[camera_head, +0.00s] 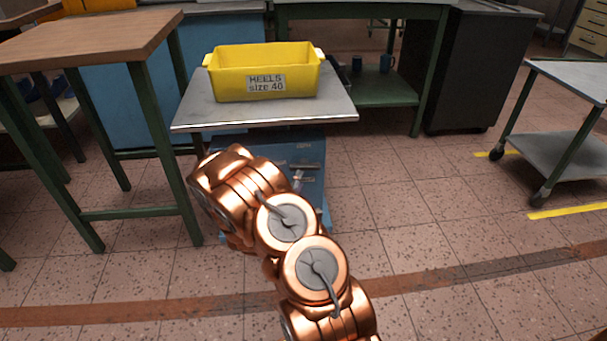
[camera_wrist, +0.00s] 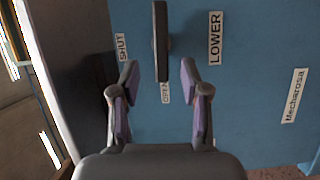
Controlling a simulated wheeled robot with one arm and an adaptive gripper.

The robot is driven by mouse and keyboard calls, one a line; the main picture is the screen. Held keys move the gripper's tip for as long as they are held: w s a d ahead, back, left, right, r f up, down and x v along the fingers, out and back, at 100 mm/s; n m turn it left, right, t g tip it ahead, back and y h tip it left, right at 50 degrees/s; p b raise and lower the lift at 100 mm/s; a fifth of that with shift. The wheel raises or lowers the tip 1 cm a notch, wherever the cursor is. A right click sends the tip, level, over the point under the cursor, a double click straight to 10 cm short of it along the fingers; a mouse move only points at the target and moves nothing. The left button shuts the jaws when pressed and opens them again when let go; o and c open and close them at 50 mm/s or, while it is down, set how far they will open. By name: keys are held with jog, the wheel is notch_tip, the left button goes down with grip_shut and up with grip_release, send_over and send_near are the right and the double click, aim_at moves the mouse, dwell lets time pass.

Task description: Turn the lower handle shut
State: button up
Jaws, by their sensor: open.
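The lower handle (camera_wrist: 160,40) is a dark bar on a blue panel (camera_wrist: 255,120), in the wrist view. It runs up and down in that picture, with its near end just above the OPEN label (camera_wrist: 166,92). The SHUT label (camera_wrist: 121,47) is to its left, the LOWER label (camera_wrist: 215,38) to its right. My gripper (camera_wrist: 159,73) is open, its fingertips on either side of the handle's near end; contact cannot be told. In the head view, my arm hides most of the blue cabinet front (camera_head: 312,158) and my gripper.
A steel top (camera_head: 265,114) with a yellow bin (camera_head: 265,82) overhangs the cabinet. A wooden-topped table (camera_head: 90,40) stands close at left. A wheeled cart (camera_head: 570,150) stands at right. The tiled floor (camera_head: 430,210) between is clear.

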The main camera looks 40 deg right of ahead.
aim_at(304, 169)
jog(key=shift+b+x, duration=0.9)
jog(key=shift+x, duration=2.35)
jog(key=shift+f, duration=0.1)
grip_shut()
